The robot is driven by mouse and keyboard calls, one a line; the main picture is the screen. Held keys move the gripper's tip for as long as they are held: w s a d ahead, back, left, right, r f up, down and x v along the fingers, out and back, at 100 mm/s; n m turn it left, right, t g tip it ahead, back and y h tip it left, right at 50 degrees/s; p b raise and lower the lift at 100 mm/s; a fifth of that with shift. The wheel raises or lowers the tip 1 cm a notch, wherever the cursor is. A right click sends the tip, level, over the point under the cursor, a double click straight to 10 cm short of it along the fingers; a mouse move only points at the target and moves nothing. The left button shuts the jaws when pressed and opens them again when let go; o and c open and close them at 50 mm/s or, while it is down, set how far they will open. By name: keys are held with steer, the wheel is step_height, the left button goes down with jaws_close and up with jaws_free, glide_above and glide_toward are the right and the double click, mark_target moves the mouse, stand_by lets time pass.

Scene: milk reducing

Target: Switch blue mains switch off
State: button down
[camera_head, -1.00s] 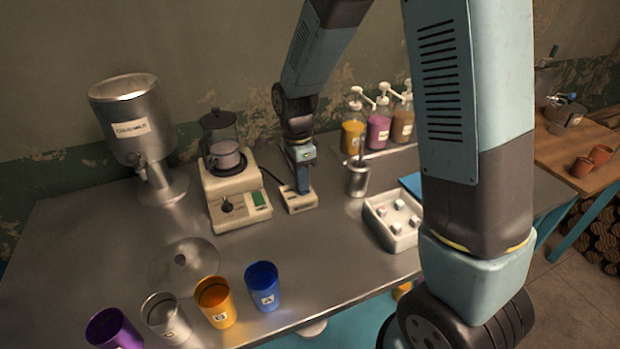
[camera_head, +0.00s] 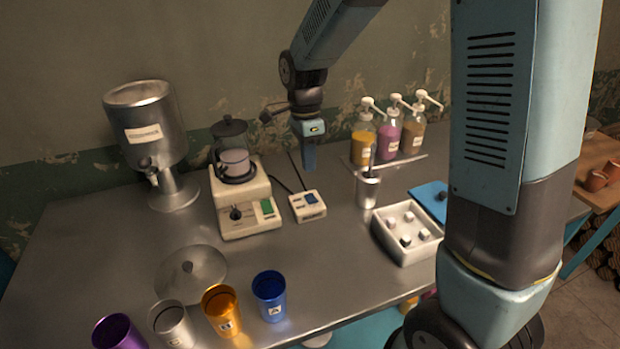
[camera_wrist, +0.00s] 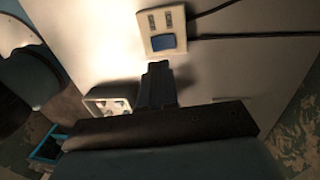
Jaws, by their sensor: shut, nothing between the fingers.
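The white mains switch box (camera_head: 307,206) lies on the metal table, to the right of the cream heater unit. Its blue rocker switch (camera_head: 310,197) is uncovered in the head view. In the wrist view the box (camera_wrist: 163,22) is at the top, with the blue rocker (camera_wrist: 163,43) on the side nearest my fingers. My gripper (camera_head: 309,168) is shut and empty. It points down above and behind the box, apart from it. In the wrist view its shut fingertips (camera_wrist: 158,66) show just below the rocker. I cannot tell which way the rocker is tipped.
A metal milk dispenser (camera_head: 150,130) stands at the left. A metal beaker (camera_head: 368,190), a white tray (camera_head: 405,250) and pump bottles (camera_head: 387,138) are at the right. Coloured cups stand along the front edge.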

steer(key=r, duration=0.5)
steer(key=shift+w+r, duration=0.35)
steer(key=shift+w, duration=0.05)
steer(key=s+d+r+n+t, duration=0.3)
steer(key=s+d+r+n, duration=0.2)
steer(key=s+d+n, duration=0.2)
steer(key=s+d+r+n+t, duration=0.4)
steer(key=s+d+r+n, duration=0.2)
steer(key=s+d, duration=0.5)
steer(key=shift+s+r+n, duration=0.15)
steer(key=shift+s+n, duration=0.7)
steer(key=shift+n, duration=0.05)
steer(key=shift+d, duration=0.1)
